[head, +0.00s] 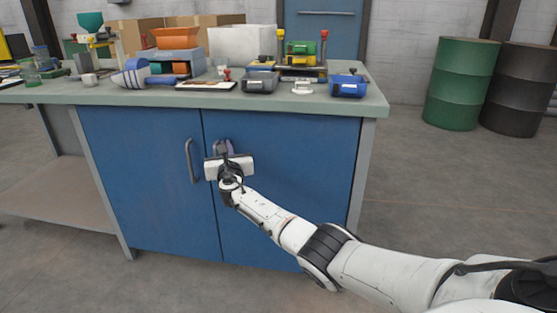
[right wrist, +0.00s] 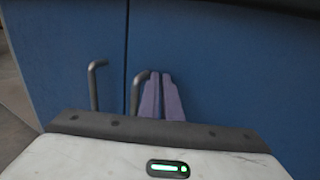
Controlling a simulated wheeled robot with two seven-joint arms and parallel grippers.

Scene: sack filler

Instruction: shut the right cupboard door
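The right cupboard door (head: 290,180) is a blue panel under the workbench. It looks flush with the left door, with only a thin dark seam between them; the right wrist view also shows the right door (right wrist: 230,70). Its grey bar handle (right wrist: 136,92) is near the seam. My right gripper (right wrist: 164,97) has purple fingers close together, shut with nothing visible between them. They are just right of the handle, in front of the door; whether they touch the panel I cannot tell. In the head view my right gripper (head: 224,148) partly hides the handle. My left gripper is out of view.
The left cupboard door (head: 150,170) has its own handle (head: 190,160). The workbench top (head: 225,98) above holds bins, tools and boxes. A green drum (head: 462,85) and a dark drum (head: 520,90) stand at the back right. Floor right of the cupboard is clear.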

